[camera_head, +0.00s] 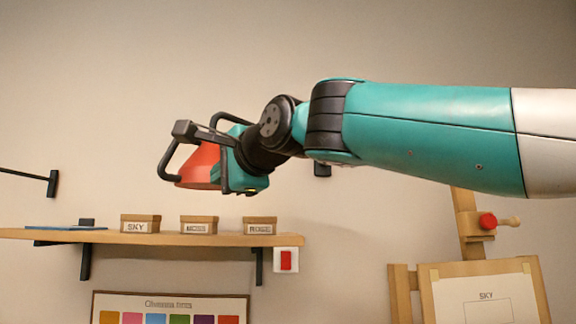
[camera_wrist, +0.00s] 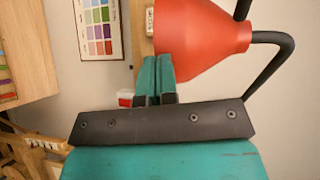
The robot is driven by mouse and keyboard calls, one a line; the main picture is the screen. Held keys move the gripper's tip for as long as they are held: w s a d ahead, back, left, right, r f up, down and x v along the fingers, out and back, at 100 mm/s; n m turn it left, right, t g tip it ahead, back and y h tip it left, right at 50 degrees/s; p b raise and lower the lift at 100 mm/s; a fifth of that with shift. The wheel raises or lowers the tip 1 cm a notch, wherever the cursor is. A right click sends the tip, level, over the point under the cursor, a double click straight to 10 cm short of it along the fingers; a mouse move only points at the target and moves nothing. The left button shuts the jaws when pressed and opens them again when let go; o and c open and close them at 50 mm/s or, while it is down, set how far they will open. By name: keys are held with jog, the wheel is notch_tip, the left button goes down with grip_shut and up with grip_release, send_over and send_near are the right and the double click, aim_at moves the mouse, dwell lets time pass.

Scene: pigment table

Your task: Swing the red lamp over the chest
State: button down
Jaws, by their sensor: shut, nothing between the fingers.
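The red lamp (camera_head: 200,166) has a cone-shaped shade and shows in the head view behind dark bars at the end of my arm. In the wrist view its shade (camera_wrist: 205,35) fills the top right, with a black bent rod (camera_wrist: 275,65) at its narrow end. My gripper (camera_head: 241,178) is close beside the shade in the head view. In the wrist view my gripper (camera_wrist: 158,62) has its two teal fingers together and empty, in front of the shade's lower left edge. I cannot tell whether they touch it. I cannot make out a chest for certain.
A wooden wall shelf (camera_head: 180,237) holds small labelled boxes (camera_head: 140,224) below the lamp. An easel (camera_head: 403,290) stands at lower right. A wooden piece (camera_wrist: 28,50) is at left in the wrist view, near a colour chart (camera_wrist: 100,28).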

jog(key=s+a+b+v, duration=0.1)
jog(key=b+v, duration=0.6)
jog(key=v, duration=0.7)
jog(key=d+f+n+g+h+b, duration=0.15)
jog(key=d+f+n, duration=0.25)
jog(key=f, duration=0.9)
jog(key=d+f+n+g+h+b, duration=0.1)
jog(key=d+f+n+g+h, duration=0.25)
jog(key=f, duration=1.05)
jog(key=s+d+f+n+g, duration=0.2)
jog(key=s+f, duration=0.3)
jog(key=f, duration=0.3)
jog(key=s+d+f+n+g+h+b, duration=0.1)
jog(key=s+d+f+n, duration=0.3)
jog(key=f, duration=0.4)
jog(key=s+d+f+n+g+b, duration=0.1)
jog(key=s+d+f+n+g, duration=0.2)
jog(key=s+d+f, duration=0.2)
notch_tip(320, 180, down, 4)
jog(key=s, duration=0.2)
jog(key=shift+s, duration=0.35)
jog(key=shift+d+f, duration=0.1)
